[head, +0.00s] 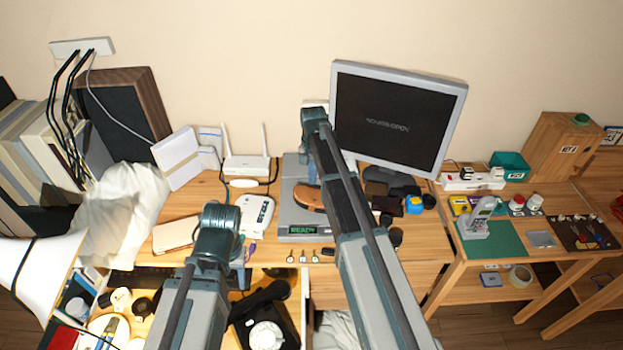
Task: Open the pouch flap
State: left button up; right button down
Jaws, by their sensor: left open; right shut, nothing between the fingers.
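A brown leather-like pouch (307,198) lies on a grey device (290,229) with a green READY display. My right arm covers part of the pouch, and I cannot tell how its flap stands. My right gripper (312,176) is shut and empty, mostly hidden by its arm, above the back part of the pouch; contact is not clear. My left gripper (241,277) is open and empty, mostly hidden by its arm, near the desk's front edge, to the left of the pouch.
A monitor (398,115) stands behind right, and small dark items lie beside the device. An open drawer below holds a black dial phone (265,335). A side table (500,265) stands right.

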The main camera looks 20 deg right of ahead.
jog(key=shift+w+d+r, duration=0.25)
jog(key=shift+w+d, duration=0.2)
jog(key=shift+w, duration=0.1)
jog(key=shift+w+d, duration=0.95)
jog(key=shift+w, duration=0.15)
jog(key=c, duration=1.1)
grip_release()
jog(key=shift+r+p, duration=0.1)
jog(key=shift+p, duration=0.25)
